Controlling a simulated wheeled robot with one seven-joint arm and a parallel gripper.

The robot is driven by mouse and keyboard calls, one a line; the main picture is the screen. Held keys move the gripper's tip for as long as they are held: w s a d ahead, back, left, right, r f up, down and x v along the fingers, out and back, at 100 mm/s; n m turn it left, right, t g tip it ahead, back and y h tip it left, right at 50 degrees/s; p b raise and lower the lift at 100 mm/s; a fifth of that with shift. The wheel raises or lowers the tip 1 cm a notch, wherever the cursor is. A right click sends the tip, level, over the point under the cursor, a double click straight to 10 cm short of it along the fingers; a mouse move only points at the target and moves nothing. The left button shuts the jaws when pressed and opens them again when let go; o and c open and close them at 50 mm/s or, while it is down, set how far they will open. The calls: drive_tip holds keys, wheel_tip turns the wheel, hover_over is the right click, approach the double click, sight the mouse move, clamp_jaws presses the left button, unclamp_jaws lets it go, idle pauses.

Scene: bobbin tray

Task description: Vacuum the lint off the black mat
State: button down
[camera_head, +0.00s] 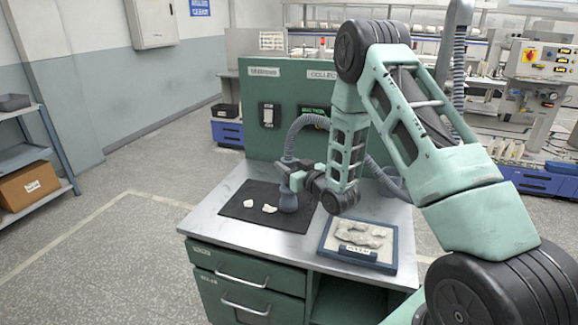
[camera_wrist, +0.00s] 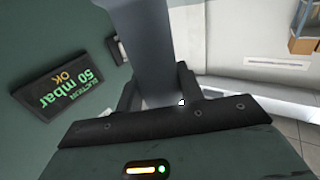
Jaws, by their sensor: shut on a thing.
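The black mat (camera_head: 240,211) lies on the left of the metal bench top. Two white lint tufts (camera_head: 269,208) (camera_head: 249,203) show on its front left part. My gripper (camera_head: 297,178) is shut on the grey-blue vacuum nozzle (camera_head: 288,201), which is upright over the mat's right part, right of the tufts. I cannot tell whether its mouth touches the mat. In the wrist view the nozzle (camera_wrist: 160,45) stands between the two dark fingers of my gripper (camera_wrist: 160,88). The mat behind the nozzle and my arm is hidden.
A ribbed grey hose (camera_head: 296,134) loops up behind my gripper. A blue-rimmed tray (camera_head: 325,247) with pale lint and a label sits at the bench's front right. A green panel (camera_head: 290,92) stands behind. The lit display (camera_wrist: 68,88) reads 50 mbar, OK.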

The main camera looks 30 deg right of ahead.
drive_tip(key=w+a+b, duration=0.2)
drive_tip(key=w+a, duration=0.2)
drive_tip(key=shift+w+a, duration=0.3)
drive_tip(key=shift+w, duration=0.1)
idle(0.4)
idle(0.8)
drive_tip(key=w+a+b, duration=0.2)
drive_tip(key=w+a, duration=0.2)
drive_tip(key=w, duration=0.2)
drive_tip(key=shift+a, duration=0.3)
idle(0.4)
drive_tip(key=shift+r, duration=0.1)
idle(0.8)
